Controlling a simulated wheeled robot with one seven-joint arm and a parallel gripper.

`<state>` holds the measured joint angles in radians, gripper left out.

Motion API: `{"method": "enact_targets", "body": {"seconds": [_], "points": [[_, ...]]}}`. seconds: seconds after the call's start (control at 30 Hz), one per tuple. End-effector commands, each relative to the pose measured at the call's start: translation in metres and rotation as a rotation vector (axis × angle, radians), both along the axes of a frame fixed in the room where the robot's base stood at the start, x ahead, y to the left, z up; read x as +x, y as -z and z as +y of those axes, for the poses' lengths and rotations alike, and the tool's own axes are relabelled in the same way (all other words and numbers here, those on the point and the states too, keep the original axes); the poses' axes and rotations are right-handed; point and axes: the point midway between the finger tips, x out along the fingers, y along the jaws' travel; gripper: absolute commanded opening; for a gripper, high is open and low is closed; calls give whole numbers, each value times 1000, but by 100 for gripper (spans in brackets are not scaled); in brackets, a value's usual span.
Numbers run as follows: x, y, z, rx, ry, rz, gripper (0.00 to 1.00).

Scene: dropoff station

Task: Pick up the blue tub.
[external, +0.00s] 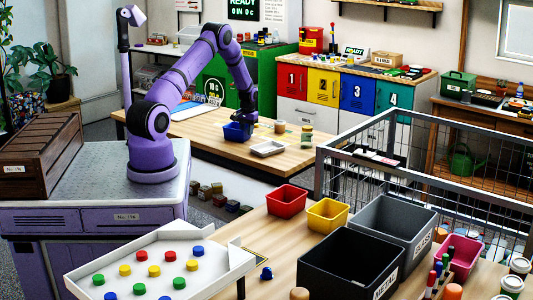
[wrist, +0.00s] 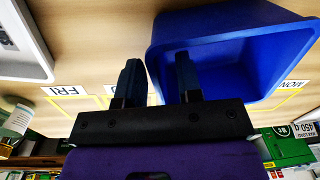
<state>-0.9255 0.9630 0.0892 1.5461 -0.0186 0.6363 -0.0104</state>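The blue tub (external: 236,132) stands on the far wooden table, below my arm's end. In the wrist view the tub (wrist: 225,40) fills the upper right, with its open inside facing the camera. My gripper (wrist: 157,68) is at the tub's left wall. One dark finger is outside the wall and the other is inside the tub. The fingers are apart, with the wall between them, and I see no clear squeeze on it. In the external view my gripper (external: 245,122) is at the tub, its fingers too small to make out.
A pale tray (external: 268,148) lies just right of the tub, with jars (external: 280,127) and (external: 306,134) near it. Yellow-edged labels, FRI (wrist: 67,91) and MON (wrist: 291,86), mark the tabletop. A wire cage (external: 400,160) stands to the right.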

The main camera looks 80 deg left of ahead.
Motion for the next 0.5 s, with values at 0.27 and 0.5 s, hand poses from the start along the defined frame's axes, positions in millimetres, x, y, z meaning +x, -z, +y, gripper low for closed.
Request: {"method": "enact_targets", "body": {"seconds": [0.27, 0.5], "points": [[0, 26, 1, -1, 1, -1, 33], [-1, 25, 1, -1, 1, -1, 10]]}}
